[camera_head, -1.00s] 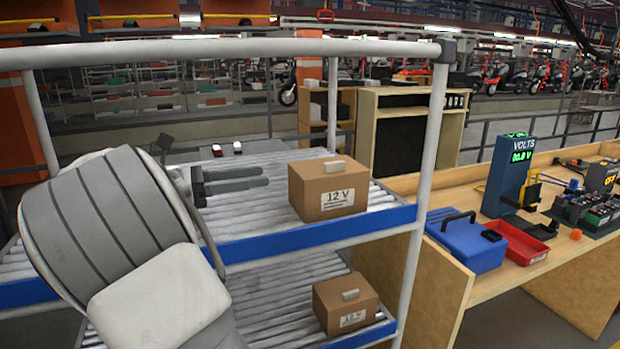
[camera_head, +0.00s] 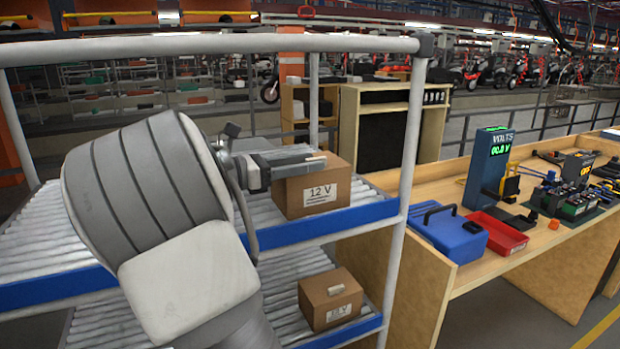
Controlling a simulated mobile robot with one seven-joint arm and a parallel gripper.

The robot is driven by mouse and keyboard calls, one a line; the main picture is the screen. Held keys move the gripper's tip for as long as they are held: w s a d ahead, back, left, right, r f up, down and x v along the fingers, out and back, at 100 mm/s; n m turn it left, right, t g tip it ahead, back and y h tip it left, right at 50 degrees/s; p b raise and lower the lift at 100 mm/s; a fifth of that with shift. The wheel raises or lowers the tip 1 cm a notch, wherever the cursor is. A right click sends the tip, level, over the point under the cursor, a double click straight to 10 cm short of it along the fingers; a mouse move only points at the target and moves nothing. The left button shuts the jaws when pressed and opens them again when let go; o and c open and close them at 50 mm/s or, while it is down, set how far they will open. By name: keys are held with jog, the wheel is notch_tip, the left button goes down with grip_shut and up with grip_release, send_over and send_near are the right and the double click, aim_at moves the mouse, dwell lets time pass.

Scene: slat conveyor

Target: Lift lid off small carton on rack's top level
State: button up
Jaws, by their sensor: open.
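The small brown carton (camera_head: 313,187) with a "12 V" label sits on the roller surface of the rack's top level (camera_head: 330,222), near its right end. Its flat lid lies on top, and the lid's small handle is mostly hidden behind my fingers. My gripper (camera_head: 318,161) is open, its fingers reaching in from the left across the carton's top. The fingers overlap the lid area in this view; I cannot tell whether they touch it or straddle the handle.
A second "12 V" carton (camera_head: 331,299) sits on the lower level. A white rack post (camera_head: 405,190) stands right of the carton, and a top rail (camera_head: 200,44) runs above. A wooden bench (camera_head: 440,272) at right holds a blue toolbox (camera_head: 449,234) and red tray (camera_head: 498,235).

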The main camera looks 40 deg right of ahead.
jog(key=shift+x, duration=1.35)
grip_shut()
